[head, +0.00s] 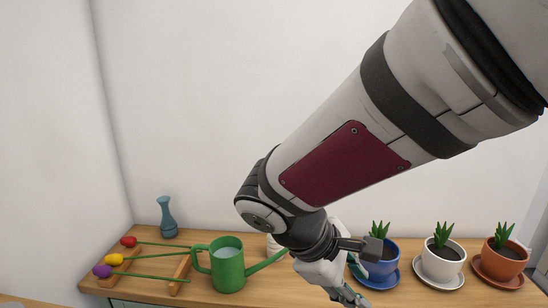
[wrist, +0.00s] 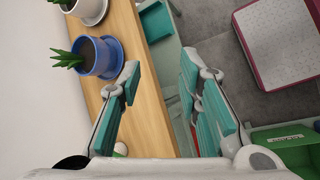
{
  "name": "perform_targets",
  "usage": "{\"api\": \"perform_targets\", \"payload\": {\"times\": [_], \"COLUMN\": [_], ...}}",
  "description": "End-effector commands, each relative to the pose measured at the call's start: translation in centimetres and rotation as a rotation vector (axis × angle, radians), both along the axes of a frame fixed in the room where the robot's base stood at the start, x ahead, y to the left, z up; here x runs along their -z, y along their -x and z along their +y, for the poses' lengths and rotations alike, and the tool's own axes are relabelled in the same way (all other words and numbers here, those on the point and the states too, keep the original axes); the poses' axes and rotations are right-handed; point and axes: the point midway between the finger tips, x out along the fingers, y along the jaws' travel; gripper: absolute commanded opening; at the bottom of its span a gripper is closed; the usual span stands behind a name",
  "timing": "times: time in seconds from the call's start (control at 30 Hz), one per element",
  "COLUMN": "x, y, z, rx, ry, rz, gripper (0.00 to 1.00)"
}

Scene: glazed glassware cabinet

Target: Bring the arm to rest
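My arm reaches across the head view from the upper right, and my gripper (head: 347,297) hangs low at the front edge of the wooden top (head: 130,283). In the wrist view my gripper (wrist: 160,78) has its two teal-padded fingers spread wide, with nothing between them. The wooden top's edge and the floor side show beyond the gap. The blue pot (wrist: 98,57) with a green plant stands to the left of the fingers, apart from them. In the head view the blue pot (head: 381,262) is just right of my gripper, partly hidden by it.
A green watering can (head: 228,270) stands left of my wrist, its spout toward it. Further left are a blue vase (head: 167,217) and flowers on a wooden rack (head: 181,272). White (head: 442,262) and terracotta (head: 503,262) pots stand right. A green crate (wrist: 285,140) is low right.

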Motion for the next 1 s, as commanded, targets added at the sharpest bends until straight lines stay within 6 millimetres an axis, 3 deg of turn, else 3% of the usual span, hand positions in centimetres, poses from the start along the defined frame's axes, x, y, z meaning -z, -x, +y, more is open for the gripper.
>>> {"api": "perform_targets", "payload": {"times": [0.03, 0.2, 0.5, 0.7, 1.0], "x": [-0.8, -2.4, -4.9, -5.9, -6.1], "y": [1.0, 4.5, 9.7, 11.3, 11.8], "z": [-1.5, -4.3, -6.3, -6.3, -6.3], "rx": [0.08, 0.322, 0.697, 0.838, 0.878], "ry": [-0.069, -0.291, -0.647, -0.795, -0.838], "rz": [-0.025, -0.113, -0.342, -0.47, -0.509], "gripper": [0.32, 0.32, 0.32, 0.32, 0.32]}}
